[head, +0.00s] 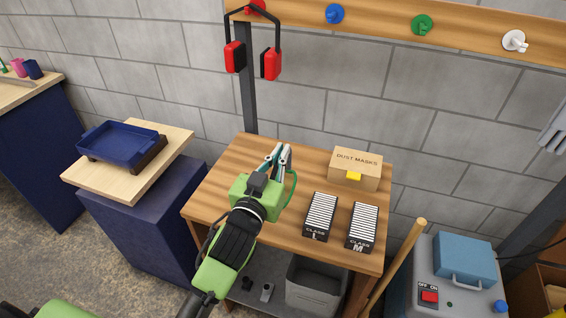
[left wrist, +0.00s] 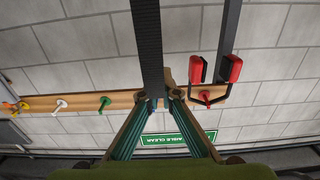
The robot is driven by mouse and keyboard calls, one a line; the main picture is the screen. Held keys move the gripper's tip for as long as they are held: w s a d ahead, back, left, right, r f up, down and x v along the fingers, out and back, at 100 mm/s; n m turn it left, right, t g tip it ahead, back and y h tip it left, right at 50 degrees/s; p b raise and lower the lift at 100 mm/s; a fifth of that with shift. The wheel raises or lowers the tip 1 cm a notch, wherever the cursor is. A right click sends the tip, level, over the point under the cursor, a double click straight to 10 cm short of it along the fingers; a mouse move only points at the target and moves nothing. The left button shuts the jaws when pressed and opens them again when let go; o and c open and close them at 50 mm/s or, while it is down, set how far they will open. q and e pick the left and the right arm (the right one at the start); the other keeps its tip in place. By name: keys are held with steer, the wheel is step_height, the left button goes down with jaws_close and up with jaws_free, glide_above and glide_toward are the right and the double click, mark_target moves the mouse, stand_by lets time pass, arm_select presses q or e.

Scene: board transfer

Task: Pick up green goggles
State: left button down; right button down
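My left gripper (head: 279,152) is above the wooden table (head: 231,166), pointing toward the back wall, and hides part of the tabletop. My right gripper is not in view.
Red ear muffs (head: 271,64) hang behind from a pegged rail (head: 380,22). A blue tray (head: 122,144) stands left; a grey bin (head: 314,283) is below.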

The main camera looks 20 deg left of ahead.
arm_select(q)
steer(key=s+r, duration=0.4)
steer(key=shift+d+r, duration=0.1)
steer(key=s+r+p, duration=0.3)
steer(key=s+p, duration=0.1)
steer(key=s, duration=0.4)
steer(key=shift+r, duration=0.3)
